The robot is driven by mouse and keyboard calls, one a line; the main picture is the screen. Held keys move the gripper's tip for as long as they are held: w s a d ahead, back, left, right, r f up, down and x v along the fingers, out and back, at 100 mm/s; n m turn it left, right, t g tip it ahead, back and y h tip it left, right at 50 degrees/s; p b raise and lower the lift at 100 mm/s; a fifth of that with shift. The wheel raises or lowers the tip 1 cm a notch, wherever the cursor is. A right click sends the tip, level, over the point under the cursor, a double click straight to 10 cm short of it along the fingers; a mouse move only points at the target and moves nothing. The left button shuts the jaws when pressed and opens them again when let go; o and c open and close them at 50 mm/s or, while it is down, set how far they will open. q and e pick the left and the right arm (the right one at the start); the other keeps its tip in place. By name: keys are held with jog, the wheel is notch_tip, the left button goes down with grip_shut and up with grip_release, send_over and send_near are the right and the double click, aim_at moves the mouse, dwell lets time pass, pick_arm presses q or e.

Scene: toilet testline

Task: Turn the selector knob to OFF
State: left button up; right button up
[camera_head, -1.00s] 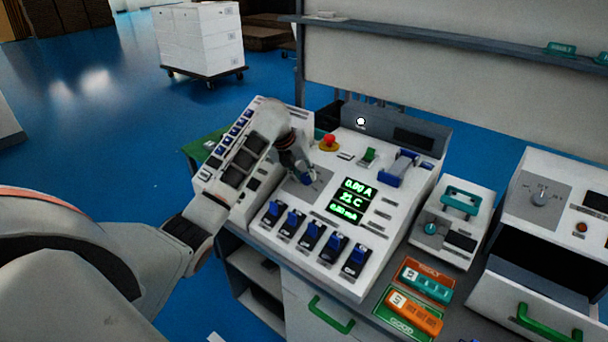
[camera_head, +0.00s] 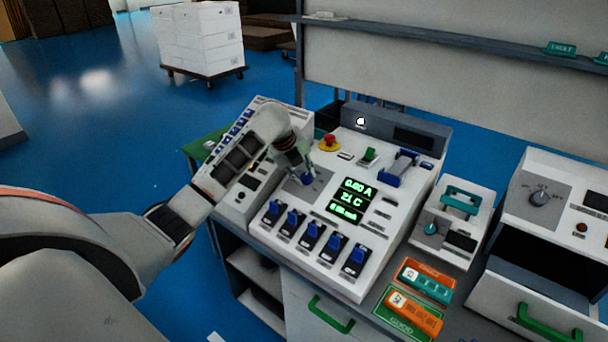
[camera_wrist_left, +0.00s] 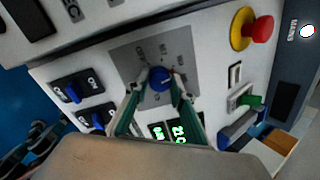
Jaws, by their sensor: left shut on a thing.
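The selector knob (camera_wrist_left: 158,79) is blue and round and sits on a grey square plate (camera_wrist_left: 183,47) with small labels around it. In the left wrist view my left gripper (camera_wrist_left: 160,84) has a finger on each side of the knob and is shut on it. In the head view my left gripper (camera_head: 304,174) reaches down to the grey plate and hides most of the knob (camera_head: 307,179). The small labels are too blurred to read surely, so I cannot tell which position the knob points to. My right gripper is not in view.
A red emergency button (camera_head: 330,140) stands close behind the knob. A green switch (camera_head: 369,155) and a blue lever (camera_head: 398,170) are to the right. Several blue rocker switches (camera_head: 312,234) line the panel front. Green displays (camera_head: 350,197) lie beside the knob plate.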

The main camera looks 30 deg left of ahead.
pick_arm(q)
jog(key=n, duration=0.5)
jog(key=shift+n, duration=0.4)
jog(key=n, duration=0.9)
jog(key=shift+n+y, duration=0.3)
jog(key=shift+n, duration=0.1)
jog(key=shift+d+n, duration=0.1)
jog(key=shift+n, duration=2.5)
jog(key=o, duration=1.1)
